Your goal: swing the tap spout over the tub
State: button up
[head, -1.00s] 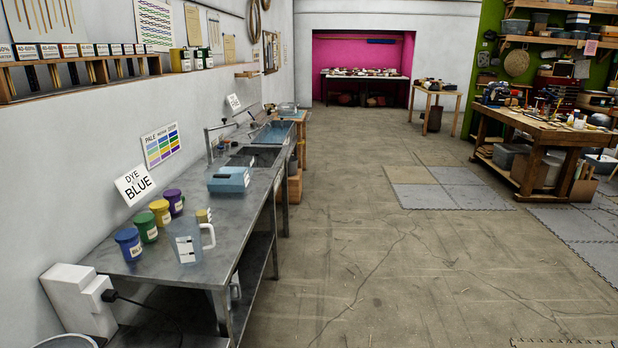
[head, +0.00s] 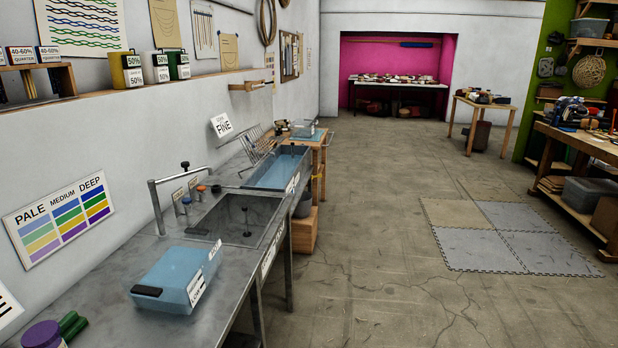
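The tap (head: 158,207) stands at the wall side of the steel bench, behind the sink. Its grey spout (head: 198,174) runs to the right from the top of the upright, toward the sink basin side, with a black knob on it. A pale blue tub (head: 178,275) with a black handle and a white label sits on the bench in front of the sink, nearer to me. A second, longer blue tub (head: 276,170) sits beyond the sink. I cannot tell which tub is meant. The spout's tip is not clearly over either one. My gripper is not in view.
The dark sink basin (head: 235,218) lies between the two tubs. A wire rack (head: 262,145) stands by the wall. A purple-lidded jar (head: 43,335) is at the lower left. Floor to the right of the bench is open, with foam mats (head: 490,245) farther off.

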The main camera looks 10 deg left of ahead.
aim_at(152, 183)
jog(key=i+l, duration=0.1)
jog(key=i, duration=1.65)
jog(key=i+u, duration=0.65)
jog(key=i+l+u, duration=0.15)
jog(key=u, duration=0.2)
jog(key=i+u, duration=0.15)
jog(key=u, duration=0.3)
jog(key=i+u, duration=0.15)
jog(key=u, duration=0.25)
jog(key=i+l+u, duration=0.1)
jog(key=u, duration=0.35)
jog(key=i+l+u, duration=0.1)
jog(key=u, duration=0.35)
jog(key=i+l+u, duration=0.1)
jog(key=l+u, duration=0.15)
jog(key=u, duration=0.15)
jog(key=l+u, duration=0.2)
jog(key=u, duration=0.25)
jog(key=i+l+u, duration=0.2)
jog(key=u, duration=0.15)
jog(key=i+l+u, duration=0.1)
jog(key=l+u, duration=0.3)
